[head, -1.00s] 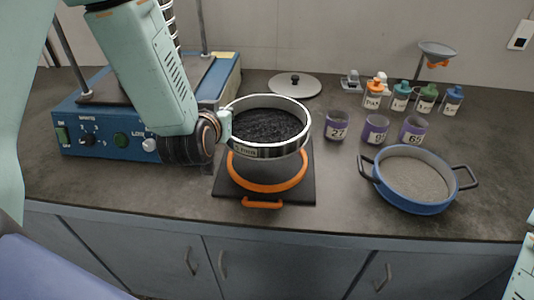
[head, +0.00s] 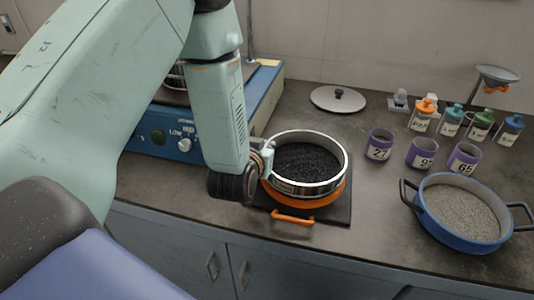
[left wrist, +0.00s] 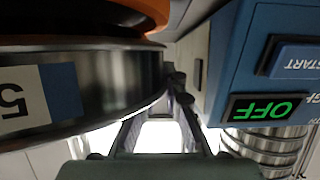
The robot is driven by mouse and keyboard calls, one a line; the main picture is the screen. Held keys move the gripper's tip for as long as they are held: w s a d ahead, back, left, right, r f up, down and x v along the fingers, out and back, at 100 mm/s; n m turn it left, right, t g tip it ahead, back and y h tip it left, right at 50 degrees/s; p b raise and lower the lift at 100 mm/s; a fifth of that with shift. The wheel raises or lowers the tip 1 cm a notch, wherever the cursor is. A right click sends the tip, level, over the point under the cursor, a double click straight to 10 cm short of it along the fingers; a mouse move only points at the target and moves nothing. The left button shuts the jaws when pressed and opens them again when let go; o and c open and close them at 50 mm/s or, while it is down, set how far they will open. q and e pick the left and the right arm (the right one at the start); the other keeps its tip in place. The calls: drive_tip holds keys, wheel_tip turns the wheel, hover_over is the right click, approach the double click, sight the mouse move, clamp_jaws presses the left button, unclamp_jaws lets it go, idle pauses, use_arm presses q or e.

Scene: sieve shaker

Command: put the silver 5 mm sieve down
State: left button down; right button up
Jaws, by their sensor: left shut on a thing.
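The silver 5 mm sieve (head: 303,189) holds dark granules (head: 307,163) and looks level. Its wall and a label with a 5 fill the left of the left wrist view (left wrist: 112,85). My left gripper (head: 266,160) is shut on the left side of its rim. Directly below the sieve is an orange-rimmed round receiver (head: 322,197) on a dark board; its orange rim also shows in the left wrist view (left wrist: 130,12). The sieve covers most of the receiver, and I cannot tell whether they touch. My right gripper is not in view.
The blue shaker (head: 160,135) stands left, close to my left gripper. A lid (head: 338,99) lies behind. Purple-labelled cups (head: 421,154), small bottles (head: 451,122) and a blue pan of grey grains (head: 428,215) stand right. The dark board (head: 341,211) has an orange handle (head: 293,217).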

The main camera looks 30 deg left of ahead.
use_arm(q)
drive_tip(key=shift+f, duration=0.7)
drive_tip(key=shift+w+d+f, duration=0.1)
drive_tip(key=shift+w, duration=0.2)
drive_tip(key=shift+f, duration=0.1)
drive_tip(key=c, duration=1.5)
unclamp_jaws()
drive_tip(key=shift+s, duration=0.3)
drive_tip(key=shift+o, duration=0.3)
drive_tip(key=shift+w, duration=0.2)
